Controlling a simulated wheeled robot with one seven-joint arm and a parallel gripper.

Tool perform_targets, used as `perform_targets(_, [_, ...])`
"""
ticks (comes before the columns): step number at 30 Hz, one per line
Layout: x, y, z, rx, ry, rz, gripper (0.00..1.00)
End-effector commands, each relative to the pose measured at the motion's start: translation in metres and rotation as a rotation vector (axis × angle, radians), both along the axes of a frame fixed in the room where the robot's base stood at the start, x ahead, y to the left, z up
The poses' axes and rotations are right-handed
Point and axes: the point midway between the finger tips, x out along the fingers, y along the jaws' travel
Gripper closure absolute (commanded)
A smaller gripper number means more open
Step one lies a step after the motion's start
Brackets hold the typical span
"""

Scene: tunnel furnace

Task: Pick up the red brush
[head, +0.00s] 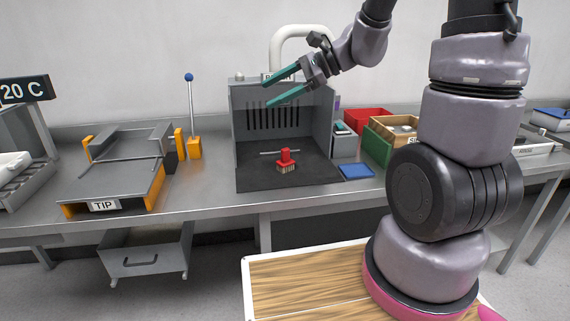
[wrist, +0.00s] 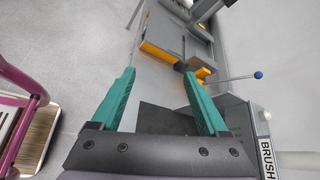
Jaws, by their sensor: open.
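The red brush (head: 286,159) stands on the dark floor of a grey open-fronted booth (head: 243,125), with its pale bristles down. A thin light bar shows at the brush's top, running to both sides. My gripper (head: 276,86) is open and empty, its two teal fingers high in front of the booth's upper part and above the brush. In the wrist view my gripper (wrist: 160,95) shows its fingers spread wide with nothing between them. The brush is not visible in the wrist view, where a BRUSH sign (wrist: 266,155) shows at the right edge.
A blue-knobbed lever (head: 194,145) stands left of the booth, beside the TIP tray (head: 110,190). Right of the booth are a flat blue item (head: 356,171), a green bin (head: 377,146) and a red bin (head: 367,118). The booth's side walls and back bound the brush.

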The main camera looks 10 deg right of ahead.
Motion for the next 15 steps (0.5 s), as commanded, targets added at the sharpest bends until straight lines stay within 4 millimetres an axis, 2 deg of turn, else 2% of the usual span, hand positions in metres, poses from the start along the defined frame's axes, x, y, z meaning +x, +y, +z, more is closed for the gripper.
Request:
perform_targets(1, [0.019,0.001,-0.017,0.064,0.067,-0.067,0.22])
perform_targets(5, [0.071,-0.004,-0.059,0.222,0.191,-0.275,0.22])
perform_targets(9, [0.120,-0.027,-0.121,0.345,0.295,-0.528,0.22])
perform_targets(12, [0.145,-0.052,-0.170,0.397,0.337,-0.708,0.22])
perform_targets(15, [0.158,-0.078,-0.213,0.422,0.357,-0.860,0.22])
